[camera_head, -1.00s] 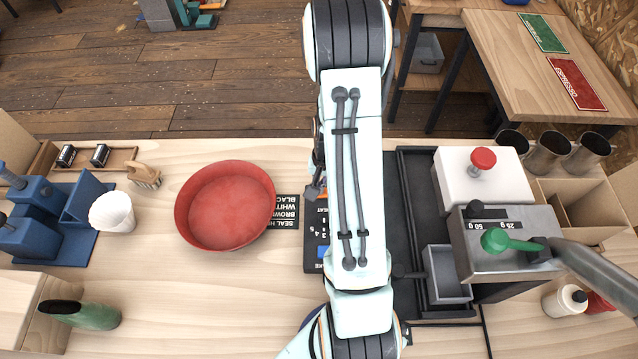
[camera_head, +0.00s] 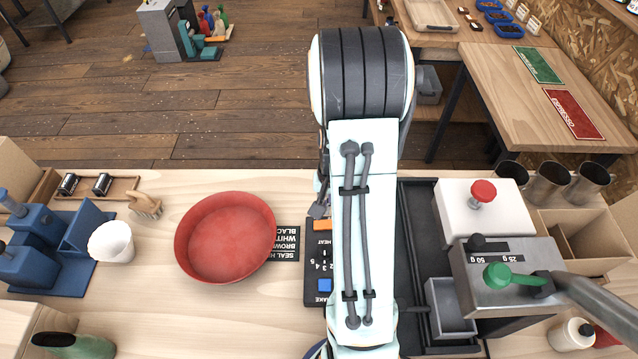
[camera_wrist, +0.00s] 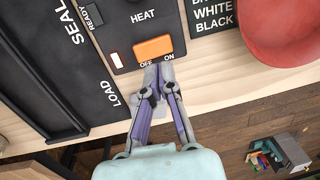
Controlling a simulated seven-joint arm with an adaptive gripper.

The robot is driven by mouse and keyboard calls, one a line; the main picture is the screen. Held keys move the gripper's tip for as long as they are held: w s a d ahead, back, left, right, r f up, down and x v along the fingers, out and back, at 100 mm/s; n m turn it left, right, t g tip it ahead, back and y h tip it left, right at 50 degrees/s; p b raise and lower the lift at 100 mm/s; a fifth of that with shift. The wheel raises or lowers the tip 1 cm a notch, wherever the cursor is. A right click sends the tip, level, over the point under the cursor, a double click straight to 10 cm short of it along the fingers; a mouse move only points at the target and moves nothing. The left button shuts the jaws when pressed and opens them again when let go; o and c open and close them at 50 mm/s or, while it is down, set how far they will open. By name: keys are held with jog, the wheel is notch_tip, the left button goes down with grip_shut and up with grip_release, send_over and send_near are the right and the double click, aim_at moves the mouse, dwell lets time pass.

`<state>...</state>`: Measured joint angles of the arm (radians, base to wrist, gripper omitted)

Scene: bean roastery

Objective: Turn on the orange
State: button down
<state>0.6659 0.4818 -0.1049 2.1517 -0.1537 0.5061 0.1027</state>
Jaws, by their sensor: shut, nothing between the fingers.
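The orange rocker switch (camera_wrist: 153,47) sits on a dark panel below the word HEAT, with OFF and ON printed along its near edge, OFF left and ON right. I cannot tell which side is pressed. It also shows in the head view as a small orange patch (camera_head: 322,225) beside my arm. My gripper (camera_wrist: 160,70) is shut and empty, its tips at the switch's near edge by the OFF and ON labels. I cannot tell whether they touch it. In the head view my gripper (camera_head: 319,208) is partly hidden by my arm.
The dark sealer bed (camera_head: 420,230) lies right of the panel. A red bowl (camera_head: 226,237) and a label card (camera_head: 285,243) stand left. A steel machine (camera_head: 500,280) with a green knob and a white box (camera_head: 470,212) with a red button stand right.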

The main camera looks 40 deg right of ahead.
aim_at(317, 224)
notch_tip(317, 224, up, 9)
jog(key=shift+w+a, duration=0.45)
jog(key=shift+r, duration=0.1)
